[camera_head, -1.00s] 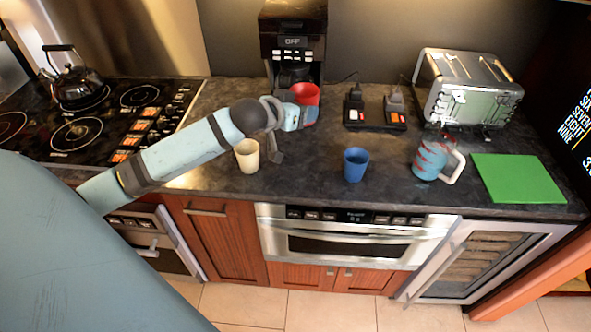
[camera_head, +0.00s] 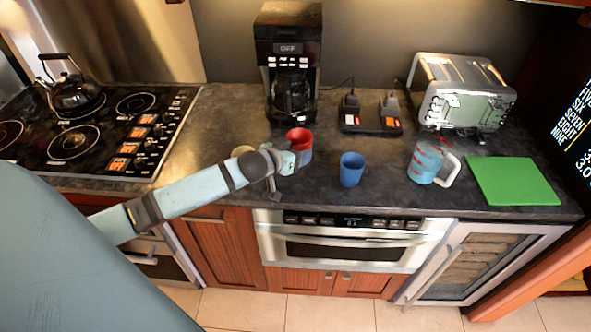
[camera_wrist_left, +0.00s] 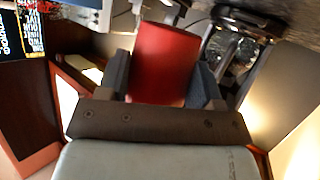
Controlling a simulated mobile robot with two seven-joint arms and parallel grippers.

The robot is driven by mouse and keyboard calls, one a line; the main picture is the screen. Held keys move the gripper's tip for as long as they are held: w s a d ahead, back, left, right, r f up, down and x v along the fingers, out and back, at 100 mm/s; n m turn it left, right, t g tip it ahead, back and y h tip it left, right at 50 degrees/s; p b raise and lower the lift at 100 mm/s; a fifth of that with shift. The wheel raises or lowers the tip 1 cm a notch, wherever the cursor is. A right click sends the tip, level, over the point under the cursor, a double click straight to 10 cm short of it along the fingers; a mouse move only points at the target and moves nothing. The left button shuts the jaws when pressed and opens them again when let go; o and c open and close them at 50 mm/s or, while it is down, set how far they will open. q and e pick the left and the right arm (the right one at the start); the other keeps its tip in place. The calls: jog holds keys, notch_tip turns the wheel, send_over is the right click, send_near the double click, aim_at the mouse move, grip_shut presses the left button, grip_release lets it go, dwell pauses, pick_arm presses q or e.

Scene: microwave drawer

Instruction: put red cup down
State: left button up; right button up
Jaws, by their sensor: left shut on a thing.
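The red cup (camera_head: 300,140) is in my left gripper (camera_head: 297,158), over the dark counter between the coffee maker and the blue cup. In the left wrist view the red cup (camera_wrist_left: 165,62) sits between the two dark fingers of the gripper (camera_wrist_left: 163,88), which are shut on it. Whether the cup's base touches the counter is hidden by the gripper. A cream cup (camera_head: 243,151) is mostly hidden behind my left arm. A blue cup (camera_head: 351,169) stands upright just right of the red cup. My right gripper is not in view.
A coffee maker (camera_head: 289,65) stands behind the red cup. A black charging stand (camera_head: 370,122), a measuring cup (camera_head: 429,163), a toaster (camera_head: 462,92) and a green board (camera_head: 513,181) are to the right. A stove with a kettle (camera_head: 72,88) is at left.

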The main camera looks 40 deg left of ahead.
pick_arm(q)
notch_tip(320, 180, down, 7)
jog(key=shift+f+p, duration=0.2)
jog(key=shift+p, duration=0.35)
jog(key=shift+f, duration=0.1)
jog(key=o, duration=1)
jog(key=shift+c, duration=0.2)
jog(key=shift+f, duration=0.1)
